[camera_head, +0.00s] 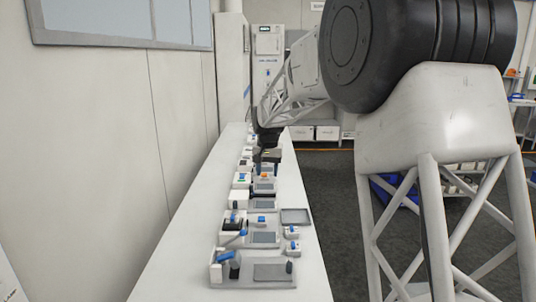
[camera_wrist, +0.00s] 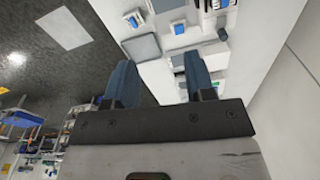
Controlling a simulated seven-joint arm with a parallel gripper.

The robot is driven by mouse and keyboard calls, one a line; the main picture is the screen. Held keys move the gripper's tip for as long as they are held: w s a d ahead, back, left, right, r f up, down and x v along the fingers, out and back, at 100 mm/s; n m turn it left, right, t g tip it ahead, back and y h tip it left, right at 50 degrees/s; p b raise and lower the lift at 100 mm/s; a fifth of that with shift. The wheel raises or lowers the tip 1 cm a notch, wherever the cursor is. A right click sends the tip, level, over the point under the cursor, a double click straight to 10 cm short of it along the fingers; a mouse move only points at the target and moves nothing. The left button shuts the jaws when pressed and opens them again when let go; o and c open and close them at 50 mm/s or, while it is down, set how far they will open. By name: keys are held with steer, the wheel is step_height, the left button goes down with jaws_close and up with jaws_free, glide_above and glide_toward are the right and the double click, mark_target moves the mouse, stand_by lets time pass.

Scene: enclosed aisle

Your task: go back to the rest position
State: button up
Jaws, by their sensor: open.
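My gripper (camera_wrist: 160,82) shows in the wrist view with two blue-grey fingers spread apart and nothing between them. Past the fingertips lie the white bench and a grey tray (camera_wrist: 142,47). In the head view my gripper (camera_head: 267,164) hangs over the far half of the long white bench (camera_head: 180,245), above the row of small devices. It is small and dark there, and whether it touches a device cannot be told. My arm comes in from the upper right.
Several small white and grey devices with blue parts line the bench, the nearest a grey-based one (camera_head: 228,283). A flat grey tray (camera_head: 295,216) lies at the bench's right edge. A wall with a window (camera_head: 130,22) bounds the left. Dark floor (camera_head: 335,190) lies right of the bench.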

steer(key=s+d+r, duration=0.2)
steer(key=s+d, duration=0.2)
steer(key=s, duration=0.5)
steer(key=s+d+r+t, duration=0.15)
steer(key=s+d, duration=0.25)
steer(key=s, duration=0.5)
steer(key=s+d+r+g, duration=0.1)
steer(key=s+d+r, duration=0.25)
steer(key=s, duration=0.55)
steer(key=s+d+f, duration=0.2)
steer(key=s+f, duration=0.1)
steer(key=s, duration=0.6)
steer(key=s+d+f+t, duration=0.1)
steer(key=s+d+f, duration=0.2)
steer(key=s, duration=0.7)
steer(key=s+d+f+n, duration=0.1)
steer(key=s+d+f, duration=0.1)
steer(key=s, duration=0.7)
steer(key=shift+s+d+f, duration=0.15)
steer(key=shift+s+f, duration=0.05)
steer(key=shift+f, duration=0.2)
